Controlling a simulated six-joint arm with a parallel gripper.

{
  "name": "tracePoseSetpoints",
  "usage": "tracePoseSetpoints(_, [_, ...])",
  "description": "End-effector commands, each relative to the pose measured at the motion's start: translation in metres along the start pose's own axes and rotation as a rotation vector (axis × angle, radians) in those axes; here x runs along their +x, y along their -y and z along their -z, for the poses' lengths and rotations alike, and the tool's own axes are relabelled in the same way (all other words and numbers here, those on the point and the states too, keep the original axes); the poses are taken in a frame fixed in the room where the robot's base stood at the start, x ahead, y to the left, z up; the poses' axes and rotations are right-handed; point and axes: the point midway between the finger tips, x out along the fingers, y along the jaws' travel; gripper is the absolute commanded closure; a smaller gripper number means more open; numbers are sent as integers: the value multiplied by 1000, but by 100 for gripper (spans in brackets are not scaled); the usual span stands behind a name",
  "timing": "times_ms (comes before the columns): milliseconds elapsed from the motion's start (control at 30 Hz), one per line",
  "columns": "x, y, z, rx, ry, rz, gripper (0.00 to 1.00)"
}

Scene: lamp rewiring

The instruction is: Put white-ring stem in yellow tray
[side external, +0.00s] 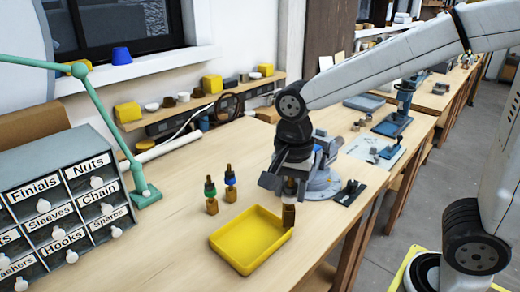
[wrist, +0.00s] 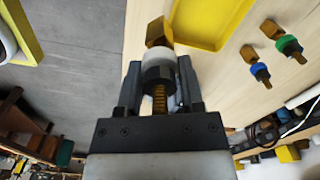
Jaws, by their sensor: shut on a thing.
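My gripper (side external: 289,182) is shut on the white-ring stem, pointing down. The stem's brass block (side external: 289,215) hangs lowest, at the right corner of the yellow tray (side external: 250,262). I cannot tell if it is above the rim or just outside it. In the wrist view, my gripper (wrist: 158,80) holds the stem with its white ring (wrist: 156,56), dark collar and threaded rod (wrist: 160,98) between the fingers. The brass block (wrist: 159,32) overlaps the bench close to the tray's edge (wrist: 195,45). The tray looks empty.
A green-ring stem (side external: 211,191) and a blue-ring stem (side external: 230,183) stand upright behind the tray. A grey vise (side external: 322,180) is close behind my gripper. A labelled drawer cabinet (side external: 65,205) and green lamp arm (side external: 110,130) are left. Bench left of the tray is clear.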

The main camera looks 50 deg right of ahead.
Motion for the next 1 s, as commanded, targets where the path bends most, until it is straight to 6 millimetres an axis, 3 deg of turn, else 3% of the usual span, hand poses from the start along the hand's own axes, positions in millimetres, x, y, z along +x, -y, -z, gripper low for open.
tracePoseSetpoints(400, [20, 45, 10, 0, 0, 0, 100])
tracePoseSetpoints(800, [60, 75, 16, 0, 0, -1, 100])
tracePoseSetpoints(1000, [70, 85, 18, 0, 0, 1, 100])
